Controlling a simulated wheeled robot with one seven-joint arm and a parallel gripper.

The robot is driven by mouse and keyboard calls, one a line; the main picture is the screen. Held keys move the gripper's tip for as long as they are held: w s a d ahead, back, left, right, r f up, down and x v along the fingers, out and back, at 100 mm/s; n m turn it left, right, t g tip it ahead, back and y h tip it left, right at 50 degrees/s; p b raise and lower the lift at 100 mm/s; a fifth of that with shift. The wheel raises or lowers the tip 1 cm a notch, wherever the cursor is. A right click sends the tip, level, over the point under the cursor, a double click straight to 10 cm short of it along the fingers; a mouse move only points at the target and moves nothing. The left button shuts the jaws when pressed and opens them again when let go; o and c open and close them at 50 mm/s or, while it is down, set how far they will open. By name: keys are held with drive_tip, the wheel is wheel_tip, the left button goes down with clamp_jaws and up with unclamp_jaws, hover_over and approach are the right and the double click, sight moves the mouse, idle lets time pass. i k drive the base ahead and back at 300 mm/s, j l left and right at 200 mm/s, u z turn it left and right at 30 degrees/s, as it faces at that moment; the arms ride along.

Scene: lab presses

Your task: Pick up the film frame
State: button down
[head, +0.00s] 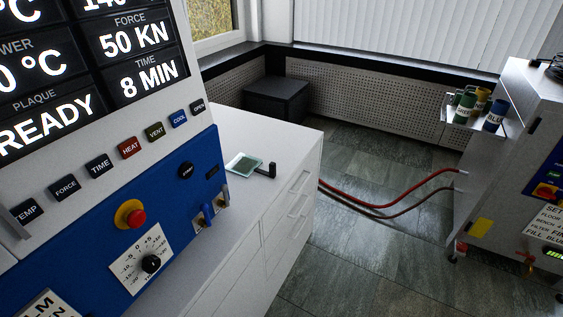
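The film frame (243,162) appears to be the small flat pale-green, glassy square with a light rim. It lies on the white counter (283,142), just right of the blue-fronted press. A black L-shaped piece (268,170) is at its right side; I cannot tell whether it is joined to the frame as a handle. My gripper is not in view.
The press (175,210) with buttons and a red knob (130,214) fills the left. A grey machine (515,150) stands at right, with several colored bottles on a shelf (462,115). Red and dark hoses (390,203) cross the floor. Open floor (350,250) lies between.

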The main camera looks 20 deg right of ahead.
sight(244, 164)
drive_tip(key=u, duration=0.95)
drive_tip(key=i+l, duration=0.1)
drive_tip(key=l, duration=0.3)
drive_tip(key=i+l, duration=0.1)
drive_tip(key=l, duration=0.3)
drive_tip(key=i+l+z, duration=0.1)
drive_tip(key=l, duration=0.3)
drive_tip(key=i+l, duration=0.15)
drive_tip(key=l, duration=0.2)
drive_tip(key=i+l, duration=0.15)
drive_tip(key=l, duration=0.25)
drive_tip(key=i+l, duration=0.1)
drive_tip(key=l, duration=0.3)
drive_tip(key=i+l+z, duration=0.1)
drive_tip(key=l, duration=0.25)
